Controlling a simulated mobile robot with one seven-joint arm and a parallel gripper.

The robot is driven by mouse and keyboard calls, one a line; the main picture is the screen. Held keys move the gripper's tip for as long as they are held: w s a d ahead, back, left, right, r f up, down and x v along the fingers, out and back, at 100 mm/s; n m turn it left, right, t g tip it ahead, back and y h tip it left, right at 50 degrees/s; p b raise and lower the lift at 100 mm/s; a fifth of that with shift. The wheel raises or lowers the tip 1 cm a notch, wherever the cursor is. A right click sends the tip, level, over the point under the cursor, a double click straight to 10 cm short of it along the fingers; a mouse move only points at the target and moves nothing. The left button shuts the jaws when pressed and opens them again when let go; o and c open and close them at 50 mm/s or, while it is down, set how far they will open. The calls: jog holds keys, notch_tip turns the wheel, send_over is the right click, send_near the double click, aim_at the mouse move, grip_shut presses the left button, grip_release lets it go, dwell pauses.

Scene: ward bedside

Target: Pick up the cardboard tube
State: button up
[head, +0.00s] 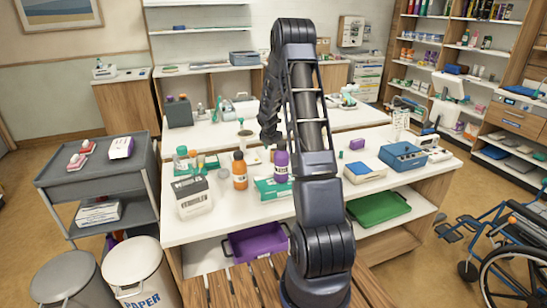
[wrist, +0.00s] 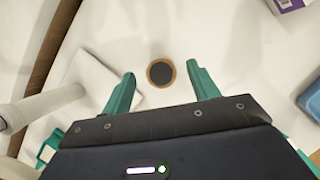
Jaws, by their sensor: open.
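The cardboard tube (wrist: 160,72) shows in the wrist view as a small round brown rim with a dark middle. It appears to stand upright on the white table, seen from above. My gripper (wrist: 161,74) is open, with one green finger to each side of the tube in the picture. The fingers do not visibly touch it, and I cannot tell the height between them. In the head view my arm reaches over the table, and I cannot make out the tube or the fingers clearly there.
An orange bottle (head: 240,171) and a purple bottle (head: 281,165) stand near the table's front. A white box (head: 193,197) is at left. A purple box (head: 357,143) and a blue case (head: 403,156) are at right. A grey cart (head: 95,171) stands left of the table.

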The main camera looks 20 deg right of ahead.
jog(key=shift+s+a+x, duration=0.15)
jog(key=shift+x, duration=1.2)
jog(key=shift+s+a+x, duration=0.1)
jog(key=shift+s+x, duration=0.05)
jog(key=shift+x, duration=1.25)
jog(key=shift+f, duration=0.1)
jog(key=c, duration=1.1)
jog(key=shift+o, duration=0.2)
